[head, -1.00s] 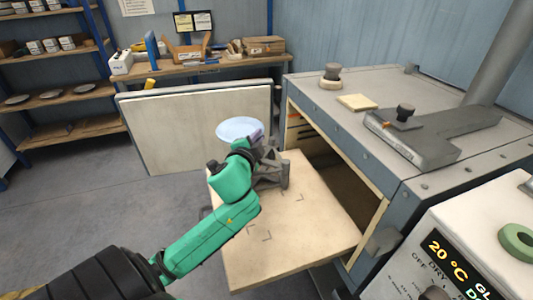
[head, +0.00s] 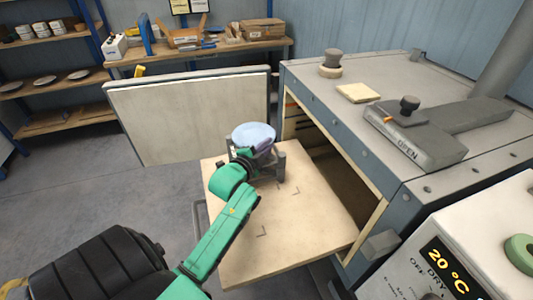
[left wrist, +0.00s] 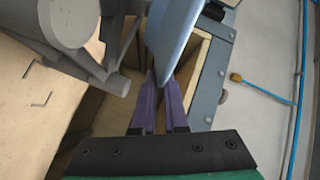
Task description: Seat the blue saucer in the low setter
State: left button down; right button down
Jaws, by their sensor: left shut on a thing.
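The pale blue saucer (head: 253,135) is held at its edge by my left gripper (head: 262,148), whose purple fingers are shut on it. In the left wrist view the saucer (left wrist: 173,38) stands edge-on between the fingertips (left wrist: 157,82). The grey low setter (head: 279,166) stands on the pale board, partly hidden behind my left gripper and the saucer. Its grey bars (left wrist: 88,48) show left of the saucer in the left wrist view. The saucer is over or close above the setter; I cannot tell whether they touch. My right gripper is not in view.
The pale board (head: 300,225) juts out from the open dryer (head: 345,140), with corner marks and bare room at its front. The dryer's door panel (head: 190,115) stands open behind. A control box (head: 455,255) is at the lower right.

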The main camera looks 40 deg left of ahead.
pick_arm(q)
notch_tip(320, 180, down, 4)
jog(key=shift+r, duration=0.25)
jog(key=c, duration=1.2)
grip_release()
jog(key=shift+s, duration=0.1)
jog(key=shift+s, duration=0.25)
jog(key=b+v, duration=0.1)
jog(key=v, duration=1)
jog(key=shift+s+d+b, duration=0.1)
jog(key=shift+s+b, duration=0.1)
jog(key=shift+b, duration=0.1)
